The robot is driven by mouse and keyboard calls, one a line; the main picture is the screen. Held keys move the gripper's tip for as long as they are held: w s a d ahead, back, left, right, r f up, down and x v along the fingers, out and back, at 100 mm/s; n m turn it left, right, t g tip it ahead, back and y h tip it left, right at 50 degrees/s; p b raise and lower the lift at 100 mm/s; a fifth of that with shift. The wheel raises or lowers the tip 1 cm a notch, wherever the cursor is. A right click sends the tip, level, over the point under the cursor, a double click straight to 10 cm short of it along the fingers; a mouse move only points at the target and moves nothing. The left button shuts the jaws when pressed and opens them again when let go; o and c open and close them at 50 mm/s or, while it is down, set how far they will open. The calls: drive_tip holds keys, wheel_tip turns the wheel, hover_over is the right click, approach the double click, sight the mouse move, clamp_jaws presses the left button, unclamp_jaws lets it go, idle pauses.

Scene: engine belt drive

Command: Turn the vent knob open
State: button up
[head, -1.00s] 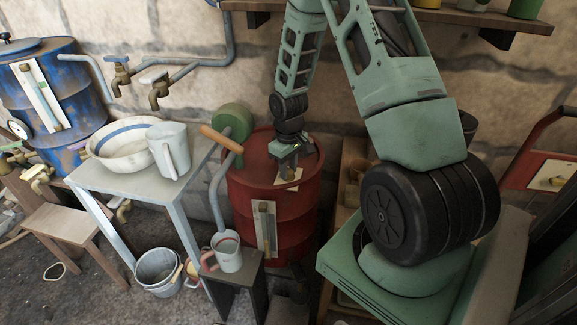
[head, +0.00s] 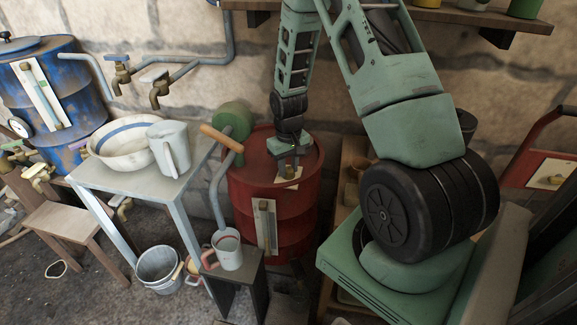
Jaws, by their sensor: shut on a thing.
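My gripper (head: 289,175) points down at the drum's top beside this label. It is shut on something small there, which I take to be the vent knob. The knob itself is hidden by the fingers, so its turn angle cannot be told.
A pump with a wooden handle (head: 221,138) and a curved spout rises at the drum's left. A mug (head: 228,250) stands on a small dark stool below. A table (head: 125,181) with a basin (head: 122,148) and a jug (head: 170,148) is further left.

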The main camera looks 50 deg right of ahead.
sight(288, 169)
drive_tip(key=o, duration=1)
drive_tip(key=shift+c, duration=0.2)
drive_tip(key=shift+r, duration=0.1)
wheel_tip(288, 169, up, 17)
drive_tip(key=shift+r, duration=0.1)
